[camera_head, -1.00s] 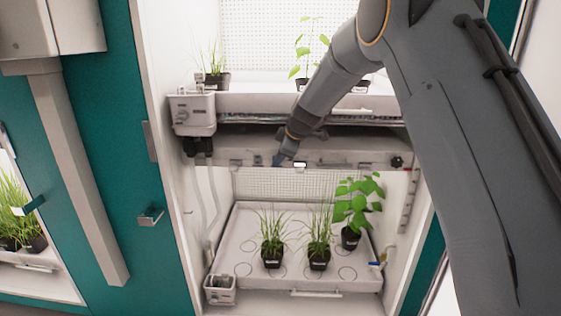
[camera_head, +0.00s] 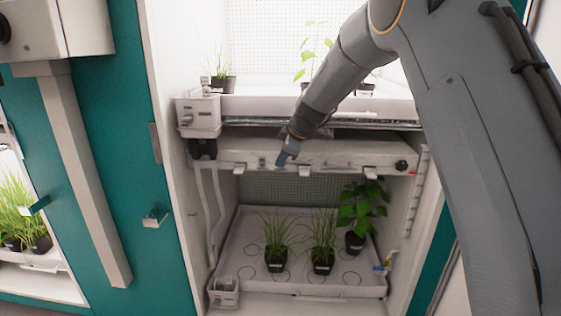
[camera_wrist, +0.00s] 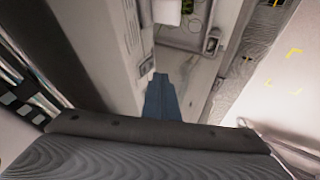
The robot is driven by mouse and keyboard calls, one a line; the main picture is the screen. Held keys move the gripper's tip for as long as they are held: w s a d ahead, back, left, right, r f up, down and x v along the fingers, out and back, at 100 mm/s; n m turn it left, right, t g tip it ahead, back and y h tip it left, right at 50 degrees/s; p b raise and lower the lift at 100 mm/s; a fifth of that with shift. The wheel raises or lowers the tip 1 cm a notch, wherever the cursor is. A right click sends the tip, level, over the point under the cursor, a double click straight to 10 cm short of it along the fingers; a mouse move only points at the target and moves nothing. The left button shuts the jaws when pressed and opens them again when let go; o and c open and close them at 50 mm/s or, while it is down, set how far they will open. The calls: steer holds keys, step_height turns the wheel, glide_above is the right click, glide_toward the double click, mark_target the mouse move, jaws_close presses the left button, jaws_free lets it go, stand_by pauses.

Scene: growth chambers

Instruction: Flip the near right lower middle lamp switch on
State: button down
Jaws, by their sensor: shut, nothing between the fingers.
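The lower lamp housing (camera_head: 345,156) is a pale bar across the chamber, above the lower plants. Its front carries small fittings: a left tab (camera_head: 239,169), a middle tab (camera_head: 304,171), a right tab (camera_head: 372,173) and a dark knob (camera_head: 401,165). I cannot tell which fitting is the lamp switch or its position. My gripper (camera_head: 283,159) is shut and empty, its blue-grey tip in front of the housing, left of the middle tab. Contact cannot be told. The wrist view shows the narrow shut fingers (camera_wrist: 160,92) beside pale panels.
Below, a white tray (camera_head: 335,285) holds grassy pots and a leafy plant (camera_head: 360,212). A shelf (camera_head: 300,108) with plants is above. Teal doors (camera_head: 120,60) stand left; my arm covers the right side.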

steer(key=s+b+v, duration=0.1)
steer(key=b+v, duration=0.1)
steer(key=v, duration=0.9)
steer(key=shift+b, duration=0.4)
steer(key=shift+a+f, duration=0.1)
steer(key=shift+f, duration=0.05)
